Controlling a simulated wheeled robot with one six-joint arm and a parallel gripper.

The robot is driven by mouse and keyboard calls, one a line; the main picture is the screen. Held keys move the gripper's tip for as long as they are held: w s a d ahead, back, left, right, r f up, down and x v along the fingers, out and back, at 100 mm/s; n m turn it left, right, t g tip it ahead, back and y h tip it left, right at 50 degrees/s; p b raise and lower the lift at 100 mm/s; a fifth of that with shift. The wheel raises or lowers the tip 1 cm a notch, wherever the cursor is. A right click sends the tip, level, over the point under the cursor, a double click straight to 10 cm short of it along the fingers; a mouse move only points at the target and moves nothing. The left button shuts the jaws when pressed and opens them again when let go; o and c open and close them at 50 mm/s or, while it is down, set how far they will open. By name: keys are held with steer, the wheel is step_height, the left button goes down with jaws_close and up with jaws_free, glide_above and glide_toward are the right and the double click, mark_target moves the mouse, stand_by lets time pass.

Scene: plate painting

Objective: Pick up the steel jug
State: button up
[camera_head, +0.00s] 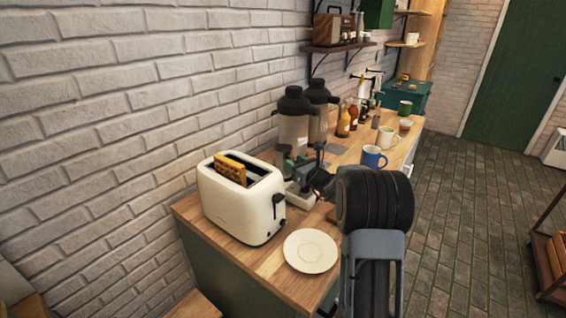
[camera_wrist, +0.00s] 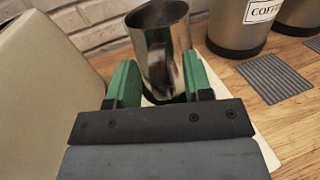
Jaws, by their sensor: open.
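The steel jug (camera_wrist: 160,45) stands upright in the wrist view, shiny and tapered, just ahead of my gripper. My gripper (camera_wrist: 160,70) is open, with one green finger on each side of the jug's lower part. I cannot tell whether either finger touches it. The jug's base is partly hidden behind the gripper's dark body. In the head view, my gripper (camera_head: 302,163) is between the toaster and the coffee urns, and the jug cannot be made out clearly there.
A white toaster (camera_head: 225,212) with bread stands close on the left. A white plate (camera_head: 310,251) lies on the wooden counter in front. Two coffee urns (camera_head: 293,125) stand behind, near the brick wall.

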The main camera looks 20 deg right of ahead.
steer(key=shift+w+a, duration=0.2)
steer(key=shift+w, duration=0.35)
steer(key=shift+c, duration=0.2)
jaws_close()
